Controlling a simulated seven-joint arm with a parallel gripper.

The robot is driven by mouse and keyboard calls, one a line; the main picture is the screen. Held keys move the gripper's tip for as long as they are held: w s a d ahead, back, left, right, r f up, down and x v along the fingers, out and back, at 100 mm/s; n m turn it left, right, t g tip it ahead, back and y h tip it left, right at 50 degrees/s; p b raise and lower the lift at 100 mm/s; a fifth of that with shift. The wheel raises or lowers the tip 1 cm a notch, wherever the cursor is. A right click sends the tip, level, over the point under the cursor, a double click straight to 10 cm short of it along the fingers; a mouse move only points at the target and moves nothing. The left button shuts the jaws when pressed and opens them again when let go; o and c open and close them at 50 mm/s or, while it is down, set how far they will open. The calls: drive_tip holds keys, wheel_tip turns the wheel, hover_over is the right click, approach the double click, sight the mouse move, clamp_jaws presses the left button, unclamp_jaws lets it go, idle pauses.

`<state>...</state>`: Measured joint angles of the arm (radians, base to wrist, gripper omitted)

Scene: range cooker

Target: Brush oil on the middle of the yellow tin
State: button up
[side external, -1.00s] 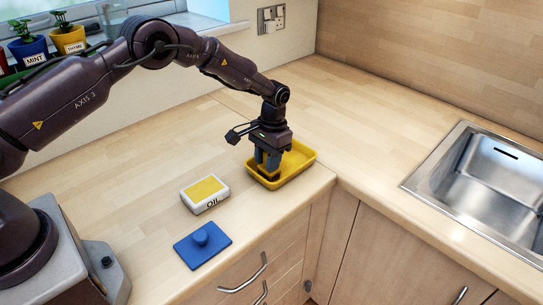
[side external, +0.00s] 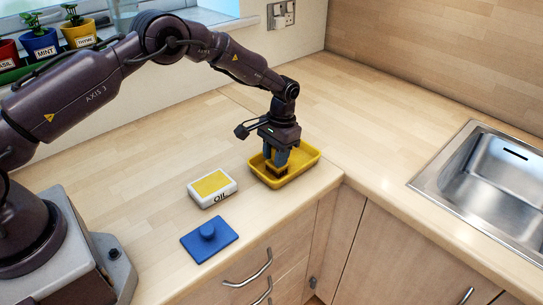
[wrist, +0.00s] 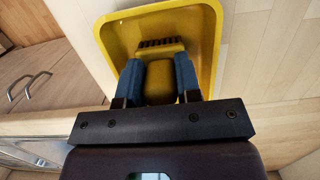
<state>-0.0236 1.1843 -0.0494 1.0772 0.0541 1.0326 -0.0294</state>
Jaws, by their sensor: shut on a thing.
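The yellow tin (side external: 308,157) stands on the worktop near the inner corner; its rim also shows in the wrist view (wrist: 212,45). My gripper (side external: 275,164) points down into the tin. In the wrist view its two blue-grey fingers (wrist: 159,85) are shut on a yellow brush (wrist: 160,72) with dark bristles. The bristles are inside the tin, over its floor; I cannot tell whether they touch it. The white oil box (side external: 213,186), marked OIL, with a yellow top, stands left of the tin.
A blue lid with a knob (side external: 210,240) lies in front of the oil box, near the worktop's front edge. A steel sink (side external: 490,190) is at the right. Potted herbs (side external: 45,45) stand at the back left. The worktop behind the tin is clear.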

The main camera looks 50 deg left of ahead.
drive_tip(key=shift+w+f, duration=0.1)
drive_tip(key=shift+w, duration=2.9)
drive_tip(key=shift+a, duration=0.1)
drive_tip(key=shift+s, duration=4.55)
drive_tip(key=shift+w, duration=2.25)
drive_tip(key=shift+w+r, duration=0.2)
drive_tip(key=shift+w, duration=2.05)
